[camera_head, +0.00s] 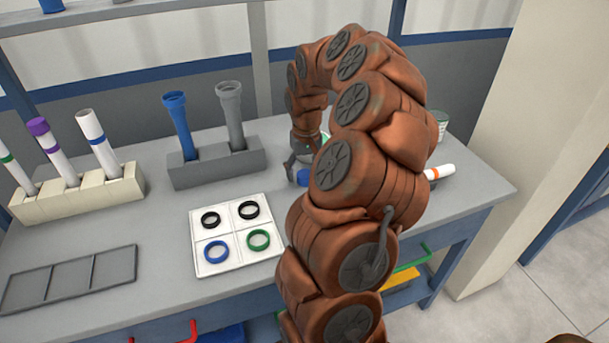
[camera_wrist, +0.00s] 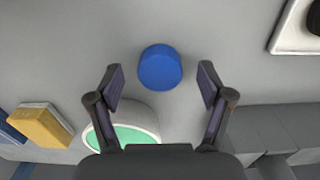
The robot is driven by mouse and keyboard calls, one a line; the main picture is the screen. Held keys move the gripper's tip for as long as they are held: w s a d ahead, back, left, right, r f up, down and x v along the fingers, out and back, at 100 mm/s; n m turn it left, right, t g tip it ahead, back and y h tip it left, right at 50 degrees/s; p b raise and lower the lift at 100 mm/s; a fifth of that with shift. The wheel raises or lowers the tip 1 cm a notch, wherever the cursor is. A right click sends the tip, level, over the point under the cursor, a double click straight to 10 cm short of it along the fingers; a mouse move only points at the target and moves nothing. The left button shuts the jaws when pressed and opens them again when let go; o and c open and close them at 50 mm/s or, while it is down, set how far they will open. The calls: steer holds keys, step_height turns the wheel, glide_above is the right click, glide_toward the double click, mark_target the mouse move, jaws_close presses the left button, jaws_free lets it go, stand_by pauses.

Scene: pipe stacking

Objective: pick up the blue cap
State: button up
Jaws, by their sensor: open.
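The blue cap (camera_wrist: 160,66) lies on the grey table top in the wrist view, round and plain blue. My gripper (camera_wrist: 161,82) is open above it, one finger to each side of the cap in the picture, with clear gaps. Neither finger appears to touch the cap. In the head view my gripper (camera_head: 297,167) is low over the table, and a small part of the blue cap (camera_head: 303,178) shows beside it. The rest is hidden behind my arm.
A white round container with a green inside (camera_wrist: 138,122) stands close to the left finger. A yellow block (camera_wrist: 42,126) lies further left. In the head view a white tray of rings (camera_head: 222,231) and a grey holder with pipes (camera_head: 215,168) stand left of my gripper.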

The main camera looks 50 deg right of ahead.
steer(key=shift+f, duration=0.75)
steer(key=c, duration=1)
steer(key=shift+r, duration=0.1)
steer(key=shift+r, duration=0.1)
